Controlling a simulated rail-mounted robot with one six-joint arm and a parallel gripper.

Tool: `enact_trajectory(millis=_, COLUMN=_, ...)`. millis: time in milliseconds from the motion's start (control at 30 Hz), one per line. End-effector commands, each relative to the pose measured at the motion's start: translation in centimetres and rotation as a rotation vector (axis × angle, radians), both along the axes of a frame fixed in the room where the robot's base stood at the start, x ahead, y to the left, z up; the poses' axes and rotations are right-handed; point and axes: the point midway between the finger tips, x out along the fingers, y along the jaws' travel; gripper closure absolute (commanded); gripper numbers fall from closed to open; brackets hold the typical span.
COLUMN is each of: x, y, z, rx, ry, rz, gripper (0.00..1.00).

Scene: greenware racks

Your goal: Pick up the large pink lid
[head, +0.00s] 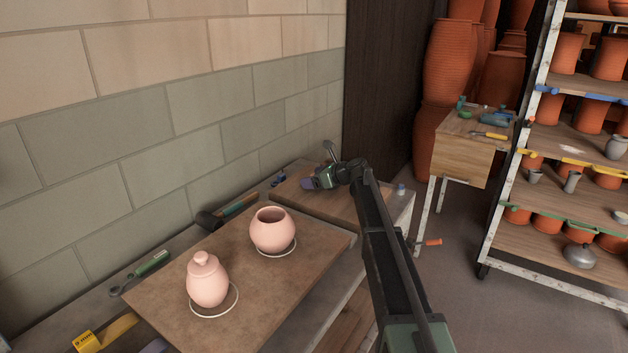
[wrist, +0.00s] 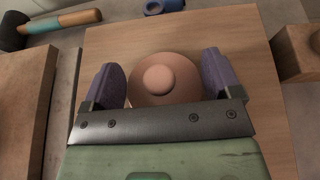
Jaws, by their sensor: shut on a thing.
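The large pink lid (wrist: 150,98) is a round disc with a ball-shaped knob (wrist: 158,78). In the wrist view it sits between the purple fingers of my gripper (wrist: 162,70), which is shut on it. In the head view my gripper (head: 308,183) is at the back, over a wooden board (head: 345,208); I cannot make out the lid there. The same board shows under the lid in the wrist view (wrist: 232,45). I cannot tell whether the lid touches it. A lidless round pink jar (head: 272,236) stands on the nearer board (head: 170,260).
A small lidded pink jar (head: 207,284) stands in a white ring at front left. A mallet (head: 228,211) lies by the wall, and a green-handled tool (head: 150,264) lies left. A shelf rack (head: 560,150) with pots and a small side table (head: 460,155) stand right.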

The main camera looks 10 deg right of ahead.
Motion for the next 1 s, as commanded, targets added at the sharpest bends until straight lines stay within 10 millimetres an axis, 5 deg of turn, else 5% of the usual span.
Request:
enact_trajectory(millis=267, x=0.0, y=0.0, z=4.7, rx=0.000, ry=0.000, rz=0.000, gripper=0.40)
enact_trajectory(millis=500, x=0.0, y=0.0, z=13.3, rx=0.000, ry=0.000, rz=0.000, gripper=0.40)
enact_trajectory(millis=700, x=0.0, y=0.0, z=18.7, rx=0.000, ry=0.000, rz=0.000, gripper=0.40)
enact_trajectory(millis=1000, x=0.0, y=0.0, z=19.8, rx=0.000, ry=0.000, rz=0.000, gripper=0.40)
